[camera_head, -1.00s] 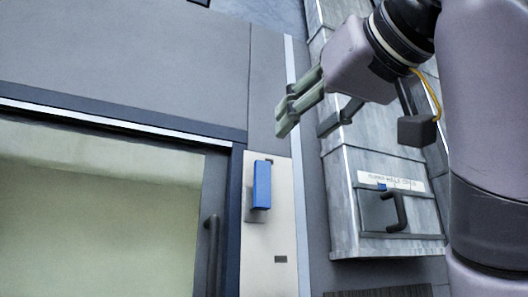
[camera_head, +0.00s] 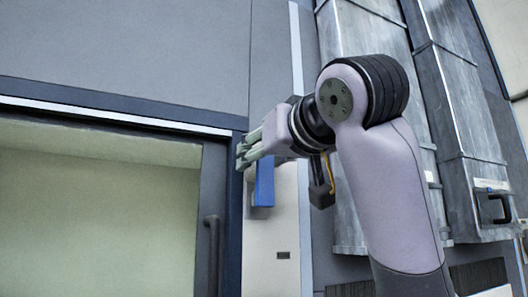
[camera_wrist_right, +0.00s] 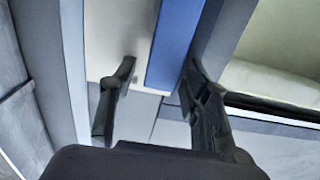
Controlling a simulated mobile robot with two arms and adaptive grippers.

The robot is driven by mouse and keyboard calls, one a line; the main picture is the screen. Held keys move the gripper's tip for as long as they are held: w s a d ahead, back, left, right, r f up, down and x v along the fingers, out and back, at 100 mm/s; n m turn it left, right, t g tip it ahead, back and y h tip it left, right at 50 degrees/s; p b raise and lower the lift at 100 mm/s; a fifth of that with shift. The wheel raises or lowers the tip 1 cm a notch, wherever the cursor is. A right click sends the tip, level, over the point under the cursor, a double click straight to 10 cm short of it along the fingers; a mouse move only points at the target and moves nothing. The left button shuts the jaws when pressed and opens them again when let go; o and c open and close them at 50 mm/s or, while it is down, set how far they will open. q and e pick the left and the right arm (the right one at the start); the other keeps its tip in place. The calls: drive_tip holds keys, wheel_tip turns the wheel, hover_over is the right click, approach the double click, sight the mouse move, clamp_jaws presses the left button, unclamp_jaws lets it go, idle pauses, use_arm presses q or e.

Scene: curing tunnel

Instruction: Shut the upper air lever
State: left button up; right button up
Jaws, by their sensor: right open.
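The blue lever (camera_head: 264,184) hangs downward on a pale panel to the right of the door frame. It also shows in the right wrist view (camera_wrist_right: 174,48), as a broad blue bar. My right gripper (camera_head: 243,153) is open at the lever's upper end and hides its top in the head view. In the right wrist view the blue bar appears between the two fingers (camera_wrist_right: 160,70), closer to the right one. I cannot tell whether the fingers reach around it or touch it. My left gripper is not in view.
A door with a pale window (camera_head: 95,215) and a dark vertical handle (camera_head: 212,250) lies left of the panel. Grey metal ducts (camera_head: 455,100) stand at the right, one with a black handle (camera_head: 497,208).

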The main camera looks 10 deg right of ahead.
drive_tip(key=shift+s+d, duration=0.1)
drive_tip(key=shift+c, duration=1.2)
clamp_jaws()
